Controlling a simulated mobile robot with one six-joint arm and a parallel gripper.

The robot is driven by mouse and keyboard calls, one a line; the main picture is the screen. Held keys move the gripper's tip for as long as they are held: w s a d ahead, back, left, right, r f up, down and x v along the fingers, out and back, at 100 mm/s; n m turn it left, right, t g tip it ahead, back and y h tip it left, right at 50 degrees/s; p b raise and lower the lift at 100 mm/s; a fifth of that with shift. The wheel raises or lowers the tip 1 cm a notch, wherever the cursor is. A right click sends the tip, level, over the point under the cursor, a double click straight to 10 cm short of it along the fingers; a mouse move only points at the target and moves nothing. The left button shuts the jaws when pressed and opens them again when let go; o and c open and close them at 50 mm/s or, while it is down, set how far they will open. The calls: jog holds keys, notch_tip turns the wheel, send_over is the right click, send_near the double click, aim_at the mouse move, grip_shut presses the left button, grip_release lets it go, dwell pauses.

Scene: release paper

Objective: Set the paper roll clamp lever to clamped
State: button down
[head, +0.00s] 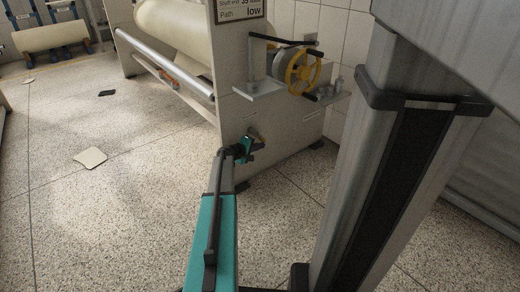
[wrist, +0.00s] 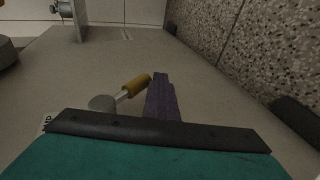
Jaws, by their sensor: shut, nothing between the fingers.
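The clamp lever is a short metal rod with a yellow grip (wrist: 135,86), on a round grey pivot (wrist: 102,103) on the machine's end panel. In the wrist view the grip points up and to the right. My gripper (wrist: 160,80) is shut and empty, its dark fingers just right of the grip's end; I cannot tell whether they touch it. In the head view my gripper (head: 253,144) is at the lower part of the panel, and the lever is small and partly hidden there. The paper roll (head: 172,28) is mounted above, left of the panel.
A yellow handwheel (head: 302,72) on a bracket juts from the panel above my gripper. A label (wrist: 46,122) by the pivot is partly covered. The speckled floor holds a pale sheet (head: 90,158) and a small dark item (head: 106,93); otherwise it is mostly clear.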

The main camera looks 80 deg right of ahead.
dwell(0.3)
jog(key=w+a+f, duration=0.6)
jog(key=a+f, duration=0.2)
jog(key=a, duration=0.1)
jog(key=shift+a+f+p, duration=0.2)
jog(key=shift+a+p, duration=0.05)
jog(key=shift+p, duration=0.15)
dwell(0.4)
dwell(0.3)
